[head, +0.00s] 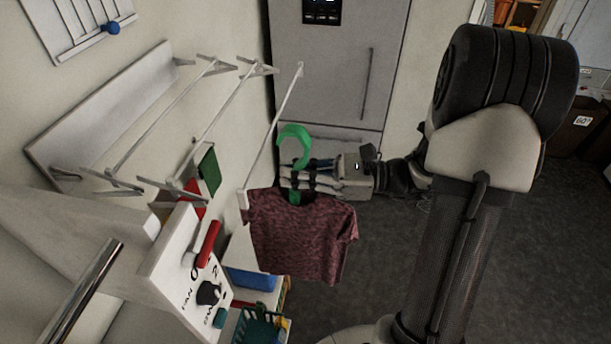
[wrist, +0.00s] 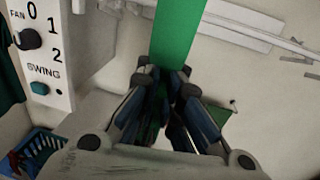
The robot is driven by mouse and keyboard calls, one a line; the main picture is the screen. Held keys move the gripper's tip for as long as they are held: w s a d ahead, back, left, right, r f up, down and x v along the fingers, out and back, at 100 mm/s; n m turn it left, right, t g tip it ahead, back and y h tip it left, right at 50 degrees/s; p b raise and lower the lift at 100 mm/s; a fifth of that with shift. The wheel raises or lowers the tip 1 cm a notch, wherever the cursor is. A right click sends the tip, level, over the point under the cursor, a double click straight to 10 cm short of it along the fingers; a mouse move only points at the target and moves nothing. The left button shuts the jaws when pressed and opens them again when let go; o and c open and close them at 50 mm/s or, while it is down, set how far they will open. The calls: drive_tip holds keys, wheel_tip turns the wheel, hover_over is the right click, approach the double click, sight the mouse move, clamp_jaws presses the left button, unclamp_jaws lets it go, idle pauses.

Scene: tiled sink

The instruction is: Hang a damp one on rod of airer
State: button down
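A dark red patterned shirt (head: 305,235) hangs from a green hanger (head: 294,133) in the head view. The hanger's large open hook stands above my gripper (head: 298,180), which is shut on the hanger's neck. The wrist view shows the green hanger (wrist: 178,45) between my gripper's fingers (wrist: 165,95). The white airer (head: 130,90) is on the left wall with several rods. Its outermost rod (head: 272,122) is close to the hook's left side and overlaps it in the picture; I cannot tell whether they touch. Whether the shirt is damp does not show.
Below are a blue bin (head: 250,279) and a green basket (head: 258,325). A grey fridge (head: 340,60) stands behind. The dark floor (head: 385,260) right of the shirt is clear.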

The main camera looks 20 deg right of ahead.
drive_tip(key=shift+w+b+x, duration=0.2)
drive_tip(key=shift+x, duration=1.15)
drive_tip(key=shift+w+b+x, duration=0.15)
drive_tip(key=shift+b+x, duration=0.05)
drive_tip(key=shift+x, duration=1.2)
drive_tip(key=shift+d+f+b, duration=0.15)
drive_tip(key=shift+f+b, duration=0.7)
drive_tip(key=shift+f, duration=0.65)
drive_tip(key=c, duration=1.7)
unclamp_jaws()
drive_tip(key=shift+d, duration=0.1)
